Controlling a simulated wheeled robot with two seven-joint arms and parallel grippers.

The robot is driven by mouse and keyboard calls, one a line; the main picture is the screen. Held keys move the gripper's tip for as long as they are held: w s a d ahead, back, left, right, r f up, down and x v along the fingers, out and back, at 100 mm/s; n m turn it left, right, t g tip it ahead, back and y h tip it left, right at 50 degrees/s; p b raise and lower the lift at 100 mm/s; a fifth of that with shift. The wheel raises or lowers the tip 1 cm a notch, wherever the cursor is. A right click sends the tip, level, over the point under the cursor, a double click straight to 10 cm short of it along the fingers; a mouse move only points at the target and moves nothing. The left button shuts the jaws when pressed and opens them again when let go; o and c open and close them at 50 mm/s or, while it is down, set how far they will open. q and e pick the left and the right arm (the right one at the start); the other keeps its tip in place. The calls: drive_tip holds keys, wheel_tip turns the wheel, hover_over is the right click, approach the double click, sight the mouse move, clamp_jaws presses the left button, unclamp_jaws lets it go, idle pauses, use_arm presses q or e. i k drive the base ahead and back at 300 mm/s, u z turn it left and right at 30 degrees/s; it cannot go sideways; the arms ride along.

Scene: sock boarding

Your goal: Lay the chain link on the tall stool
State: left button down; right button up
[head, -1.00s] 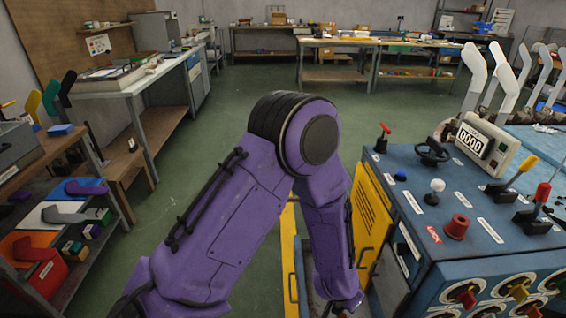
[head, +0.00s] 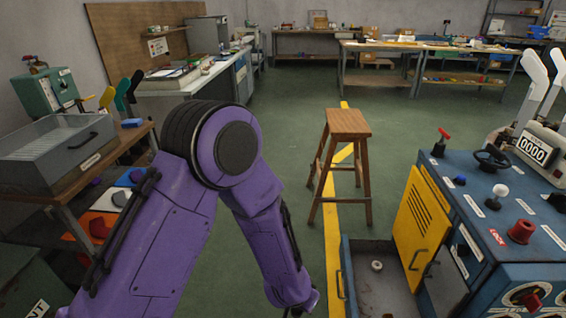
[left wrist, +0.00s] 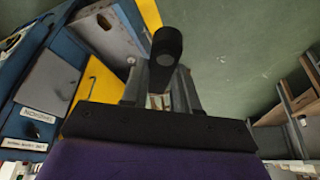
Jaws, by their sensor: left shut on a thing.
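The tall stool (head: 348,122) stands upright on the floor, with a square wooden seat and nothing on it. My left arm comes in from the left in the head view, its wrist end low and left of the stool, with the jaws cut off by the bottom edge. In the left wrist view my left gripper (left wrist: 162,82) is shut on a dark, round-ended piece (left wrist: 166,46), which I take to be the chain link. Its full shape is hidden. My right gripper is out of view.
A blue console (head: 490,215) with an open yellow door (head: 424,232) stands at right. An open drawer (head: 347,286) below holds a small pale ring (head: 377,266). A workbench (head: 100,165) with a grey box is at left. The green floor around the stool is mostly clear.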

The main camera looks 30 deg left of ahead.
sight(348, 122)
drive_tip(key=u, duration=1.35)
drive_tip(key=i, duration=3.45)
drive_tip(key=z, duration=2.05)
